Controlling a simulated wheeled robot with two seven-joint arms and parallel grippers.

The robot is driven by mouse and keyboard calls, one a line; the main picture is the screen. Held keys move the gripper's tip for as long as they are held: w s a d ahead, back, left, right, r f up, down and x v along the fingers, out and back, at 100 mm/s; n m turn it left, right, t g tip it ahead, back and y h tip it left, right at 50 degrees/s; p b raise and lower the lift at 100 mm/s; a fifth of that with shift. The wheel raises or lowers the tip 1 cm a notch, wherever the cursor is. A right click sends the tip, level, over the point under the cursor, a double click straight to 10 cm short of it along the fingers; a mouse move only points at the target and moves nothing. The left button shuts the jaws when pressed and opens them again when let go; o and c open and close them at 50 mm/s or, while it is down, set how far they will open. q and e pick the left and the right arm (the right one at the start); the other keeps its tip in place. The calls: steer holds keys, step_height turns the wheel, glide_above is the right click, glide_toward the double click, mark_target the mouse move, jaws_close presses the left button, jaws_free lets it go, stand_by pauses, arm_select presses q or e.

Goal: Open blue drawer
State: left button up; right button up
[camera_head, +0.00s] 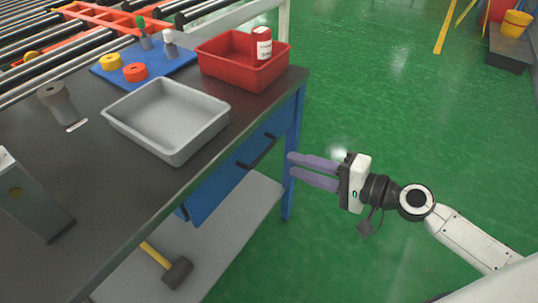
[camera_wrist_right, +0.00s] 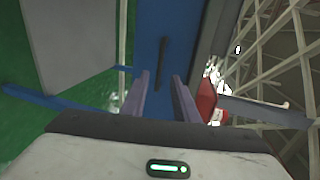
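The blue drawer (camera_head: 222,183) sits under the dark table top and looks shut, with a black bar handle (camera_head: 258,151) on its front. My right gripper (camera_head: 291,166) is open and empty, its two purple fingers pointing left toward the handle and apart from it. In the right wrist view the handle (camera_wrist_right: 162,62) stands upright on the blue drawer front (camera_wrist_right: 150,25), ahead of the two fingers (camera_wrist_right: 158,85) and roughly in line with the gap between them. My left gripper does not show in either view.
A grey tray (camera_head: 126,121) and a red bin (camera_head: 208,66) with a red-capped bottle (camera_head: 262,44) stand on the table near its edge. A blue table leg (camera_head: 292,150) is beside my right fingers. A mallet (camera_head: 176,271) lies on the lower shelf.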

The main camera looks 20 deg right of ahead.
mark_target(264, 155)
steer(key=p+x, duration=0.1)
steer(key=x, duration=0.8)
jaws_close()
